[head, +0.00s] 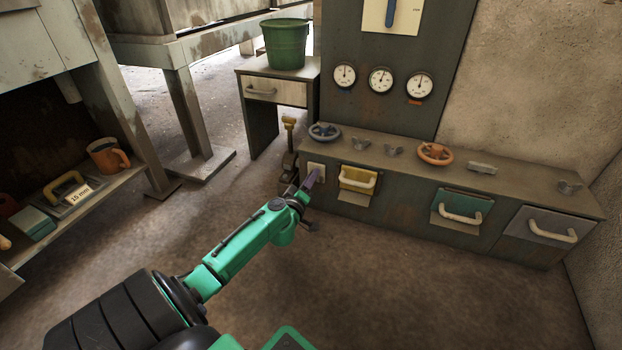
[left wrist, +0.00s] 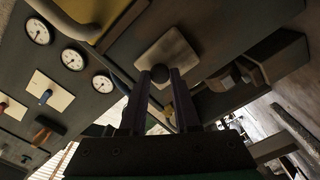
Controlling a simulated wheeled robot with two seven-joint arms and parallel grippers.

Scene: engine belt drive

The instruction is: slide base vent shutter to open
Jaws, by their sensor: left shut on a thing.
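The likely vent shutter is a small pale square plate (head: 317,170) low at the left end of the dark console's front. In the left wrist view the pale plate (left wrist: 168,55) lies just beyond the fingertips, with a small dark round knob (left wrist: 160,73) in front of it. My left gripper (head: 312,178) reaches the plate and covers part of it. In the left wrist view my left gripper (left wrist: 161,80) has its two fingers on either side of the knob, shut on it. Any opening behind the plate is hidden. My right gripper is not in view.
The console (head: 410,215) carries a yellow flap (head: 357,179), a teal flap (head: 462,208) and a grey flap (head: 545,236) with pale handles. A blue-grey handwheel (head: 324,132) and an orange handwheel (head: 434,153) are on top. A lever (head: 289,125) stands left. The floor in front is clear.

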